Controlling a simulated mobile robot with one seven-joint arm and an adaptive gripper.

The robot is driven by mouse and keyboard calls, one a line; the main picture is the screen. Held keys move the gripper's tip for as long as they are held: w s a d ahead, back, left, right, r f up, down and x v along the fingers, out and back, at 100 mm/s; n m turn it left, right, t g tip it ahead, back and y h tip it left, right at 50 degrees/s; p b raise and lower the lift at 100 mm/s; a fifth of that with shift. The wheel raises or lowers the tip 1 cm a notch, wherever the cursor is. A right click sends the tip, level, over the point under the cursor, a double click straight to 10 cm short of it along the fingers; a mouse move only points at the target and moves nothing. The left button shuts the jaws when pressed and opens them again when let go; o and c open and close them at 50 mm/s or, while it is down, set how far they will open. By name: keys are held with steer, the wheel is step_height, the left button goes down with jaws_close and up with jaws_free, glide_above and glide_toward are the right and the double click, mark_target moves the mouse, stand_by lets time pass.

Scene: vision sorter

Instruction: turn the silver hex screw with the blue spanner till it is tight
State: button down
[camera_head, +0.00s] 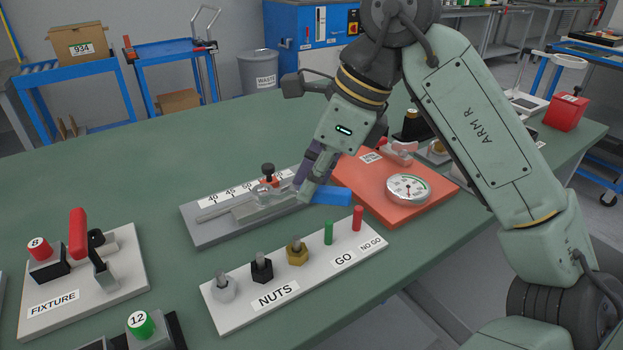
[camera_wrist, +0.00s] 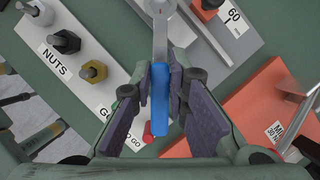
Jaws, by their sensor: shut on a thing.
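The blue spanner has a blue handle (camera_wrist: 160,100) and a silver shank that runs up to the top edge of the wrist view. My gripper (camera_wrist: 161,78) is shut on the spanner, with one dark pad on each side of it. In the head view the blue handle (camera_head: 331,195) sticks out to the right of my gripper (camera_head: 308,190). The spanner's far end is cut off in the wrist view. A silver hex piece (camera_head: 223,288) stands at the left end of the white NUTS board, apart from the spanner; I cannot tell whether it is the task's screw.
The white NUTS board (camera_head: 236,314) also carries black and brass hex pieces and green and red pegs. A grey scale plate (camera_head: 200,233) lies behind it. A red-orange plate (camera_head: 425,207) with a dial is at right. A fixture (camera_head: 110,291) stands left. Green bench between is clear.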

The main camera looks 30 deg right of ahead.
steer(key=shift+r+p, duration=0.7)
steer(key=shift+r, duration=0.4)
steer(key=shift+r, duration=0.2)
